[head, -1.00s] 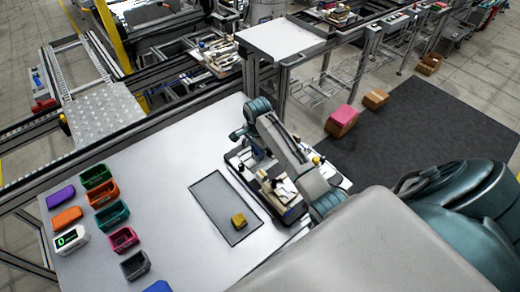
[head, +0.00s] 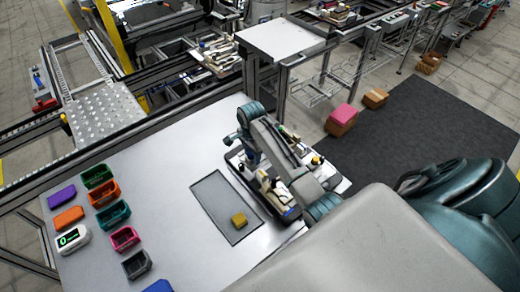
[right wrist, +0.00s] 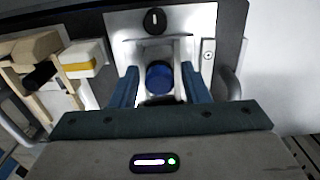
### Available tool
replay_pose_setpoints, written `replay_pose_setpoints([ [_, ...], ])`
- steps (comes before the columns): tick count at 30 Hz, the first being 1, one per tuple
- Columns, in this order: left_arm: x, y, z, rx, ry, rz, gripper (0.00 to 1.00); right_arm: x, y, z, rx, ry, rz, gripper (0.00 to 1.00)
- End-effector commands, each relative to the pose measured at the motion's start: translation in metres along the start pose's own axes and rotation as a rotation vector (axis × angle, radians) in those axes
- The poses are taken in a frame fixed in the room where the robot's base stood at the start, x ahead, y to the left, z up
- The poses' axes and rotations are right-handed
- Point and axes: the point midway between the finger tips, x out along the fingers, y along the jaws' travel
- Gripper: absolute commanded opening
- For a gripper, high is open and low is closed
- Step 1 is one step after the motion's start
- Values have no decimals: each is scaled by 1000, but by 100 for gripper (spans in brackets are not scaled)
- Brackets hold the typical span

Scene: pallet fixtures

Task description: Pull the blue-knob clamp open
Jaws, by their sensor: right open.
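The blue knob (right wrist: 159,78) of the clamp stands on a pale metal bracket (right wrist: 122,22) in the right wrist view. My right gripper (right wrist: 159,70) is open, with one blue-grey finger on each side of the knob. I cannot tell whether either finger touches it. In the head view my right gripper (head: 252,162) is low over the left end of the dark pallet fixture (head: 284,213); my arm hides part of the fixture, and the knob cannot be made out there. My left gripper is not in view.
A black knob (right wrist: 155,20) is beyond the blue one. Wooden-coloured blocks and a yellow-and-white piece (right wrist: 84,60) stand to the left. On the table, a yellow block (head: 239,220) lies on a grey mat (head: 215,196); several coloured bins (head: 113,215) stand at left.

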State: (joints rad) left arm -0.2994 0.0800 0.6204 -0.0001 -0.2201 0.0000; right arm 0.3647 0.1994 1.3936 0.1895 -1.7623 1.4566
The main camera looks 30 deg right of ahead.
Motion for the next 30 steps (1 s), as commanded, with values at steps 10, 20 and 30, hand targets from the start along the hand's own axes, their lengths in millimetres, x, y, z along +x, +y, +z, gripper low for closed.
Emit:
replay_pose_setpoints([
  [10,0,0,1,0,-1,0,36,-1,0,0,0,0,-1,42],
  [20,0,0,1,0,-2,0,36,-24,-1,0,0,0,-4,42],
  [30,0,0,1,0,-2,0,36,-51,-1,0,0,1,-2,42],
])
